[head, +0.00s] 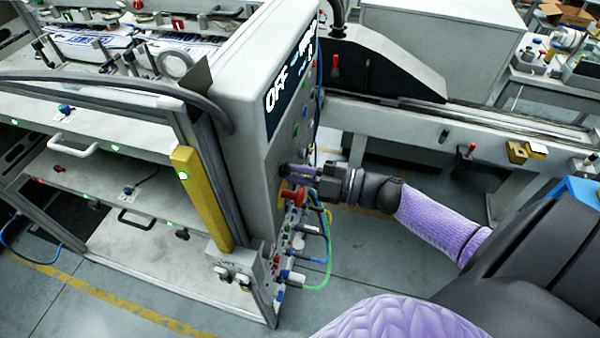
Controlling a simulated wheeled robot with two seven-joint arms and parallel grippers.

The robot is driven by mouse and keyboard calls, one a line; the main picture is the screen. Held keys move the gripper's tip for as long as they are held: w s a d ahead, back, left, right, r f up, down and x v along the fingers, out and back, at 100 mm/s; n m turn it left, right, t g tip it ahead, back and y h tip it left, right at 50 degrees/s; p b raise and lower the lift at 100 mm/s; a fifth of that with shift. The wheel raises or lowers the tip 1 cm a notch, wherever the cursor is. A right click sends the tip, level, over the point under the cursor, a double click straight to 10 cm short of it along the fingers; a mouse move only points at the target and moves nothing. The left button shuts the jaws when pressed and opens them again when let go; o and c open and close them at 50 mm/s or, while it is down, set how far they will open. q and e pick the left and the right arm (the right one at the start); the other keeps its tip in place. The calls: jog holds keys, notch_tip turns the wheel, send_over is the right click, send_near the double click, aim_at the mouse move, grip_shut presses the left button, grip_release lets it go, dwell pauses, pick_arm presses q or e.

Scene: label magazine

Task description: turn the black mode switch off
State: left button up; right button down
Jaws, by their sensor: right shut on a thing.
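The grey control panel (250,60) stands upright in the middle, seen at a steep angle, with a dark strip lettered "OFF" (277,92) near its top. My right gripper (290,174) is at the panel's face, its jaws pointing left. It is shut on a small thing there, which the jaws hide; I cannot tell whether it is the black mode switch. A red knob (295,196) sits just below the jaws. My left gripper is not in view.
Green and blue cables (326,250) loop out from the panel's lower face below my right gripper. A yellow post (203,200) and shelves with handles stand left of the panel. A conveyor rail (470,125) runs behind my right arm. The floor between is clear.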

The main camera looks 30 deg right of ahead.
jog(key=shift+n, duration=1)
jog(key=shift+b, duration=0.3)
jog(key=c, duration=0.7)
grip_release()
jog(key=b+v, duration=0.1)
jog(key=v, duration=0.9)
jog(key=shift+b, duration=0.35)
jog(key=shift+f, duration=0.15)
